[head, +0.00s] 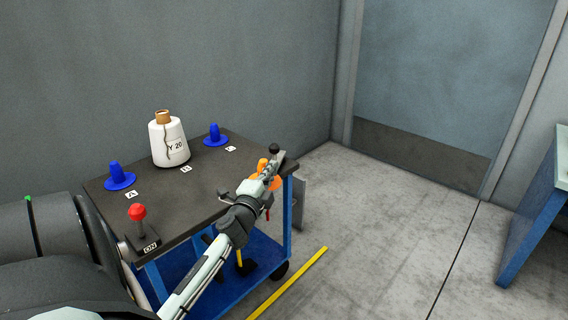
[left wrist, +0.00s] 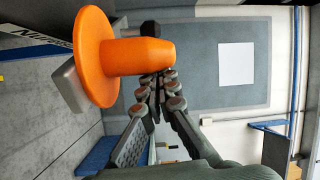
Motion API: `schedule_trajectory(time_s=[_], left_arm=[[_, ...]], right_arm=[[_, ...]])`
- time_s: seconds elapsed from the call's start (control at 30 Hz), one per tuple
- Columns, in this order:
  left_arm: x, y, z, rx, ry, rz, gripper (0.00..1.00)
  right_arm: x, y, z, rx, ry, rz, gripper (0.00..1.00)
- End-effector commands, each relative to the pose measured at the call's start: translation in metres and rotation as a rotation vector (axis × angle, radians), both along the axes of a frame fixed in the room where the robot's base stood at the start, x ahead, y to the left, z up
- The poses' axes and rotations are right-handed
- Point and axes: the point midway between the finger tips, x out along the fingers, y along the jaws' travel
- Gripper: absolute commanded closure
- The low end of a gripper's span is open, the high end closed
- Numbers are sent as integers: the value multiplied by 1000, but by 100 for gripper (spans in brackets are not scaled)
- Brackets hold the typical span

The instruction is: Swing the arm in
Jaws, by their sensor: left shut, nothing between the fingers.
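An orange peg with a round flange (left wrist: 95,55) sits on a grey bar (left wrist: 67,84) in the left wrist view, with a black ball knob (left wrist: 150,29) beyond it. In the head view the orange peg (head: 262,165) is partly hidden by my gripper at the cart's right corner, and the black knob (head: 274,148) shows just past it. My left gripper (head: 270,175) is shut and empty, beside the orange peg. Its fingers (left wrist: 160,85) point towards the knob in the left wrist view; I cannot tell whether they touch anything. My right gripper is not in view.
The dark cart top (head: 205,185) carries a white yarn bobbin (head: 167,142) at B and blue pegs at A (head: 118,177) and C (head: 214,136). A red-knobbed switch (head: 139,222) marked ON stands at the front left.

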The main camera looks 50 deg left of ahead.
Motion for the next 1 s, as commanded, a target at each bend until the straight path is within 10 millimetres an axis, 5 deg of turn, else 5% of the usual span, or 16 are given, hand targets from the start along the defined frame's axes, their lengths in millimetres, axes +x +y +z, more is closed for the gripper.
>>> schedule_trajectory(time_s=[0.27,0.5,1.0], left_arm=[[-26,41,0,4,6,-234,100],[-36,67,1,-2,1,-252,100],[-43,90,1,-1,0,-244,100]], right_arm=[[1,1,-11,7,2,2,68],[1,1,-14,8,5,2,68],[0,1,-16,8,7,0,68]])
